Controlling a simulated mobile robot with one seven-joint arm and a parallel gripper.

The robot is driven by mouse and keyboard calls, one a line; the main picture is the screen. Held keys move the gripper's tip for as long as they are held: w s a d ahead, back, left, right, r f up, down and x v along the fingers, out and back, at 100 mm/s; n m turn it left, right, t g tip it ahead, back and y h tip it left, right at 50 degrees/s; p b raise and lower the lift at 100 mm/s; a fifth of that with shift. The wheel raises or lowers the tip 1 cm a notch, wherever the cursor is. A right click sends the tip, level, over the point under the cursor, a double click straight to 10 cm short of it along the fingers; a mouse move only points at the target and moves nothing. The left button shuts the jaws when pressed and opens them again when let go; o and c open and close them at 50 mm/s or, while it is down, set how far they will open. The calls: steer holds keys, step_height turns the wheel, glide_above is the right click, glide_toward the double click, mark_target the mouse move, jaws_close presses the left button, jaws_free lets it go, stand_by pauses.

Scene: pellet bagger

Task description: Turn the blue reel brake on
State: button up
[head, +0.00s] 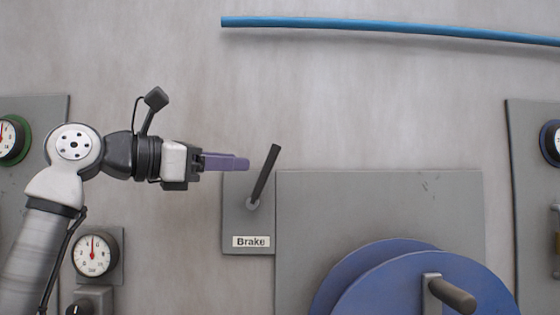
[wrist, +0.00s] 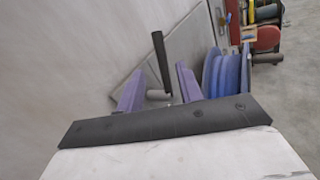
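The brake lever (head: 264,175) is a black rod on a grey plate (head: 235,215) labelled "Brake". It stands up from a round pivot and tilts to the right. The blue reel (head: 400,285) with a dark crank handle is at the lower right. My gripper (head: 243,163) is level, with its purple fingertips just left of the lever's upper half. In the wrist view the two fingers are spread apart with nothing between their pads, and the lever (wrist: 161,62) shows ahead in the gap between them. I cannot tell whether a fingertip touches it.
A large grey panel (head: 380,210) stands right of the brake plate, behind the reel. A blue hose (head: 390,28) runs across the top. Gauges, one at the lower left (head: 95,254), sit on side panels.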

mark_target(265, 175)
steer(key=p+x, duration=0.2)
steer(key=x, duration=0.8)
steer(key=shift+d+p, duration=0.15)
steer(key=shift+p, duration=0.2)
steer(key=shift+s, duration=0.1)
jaws_close()
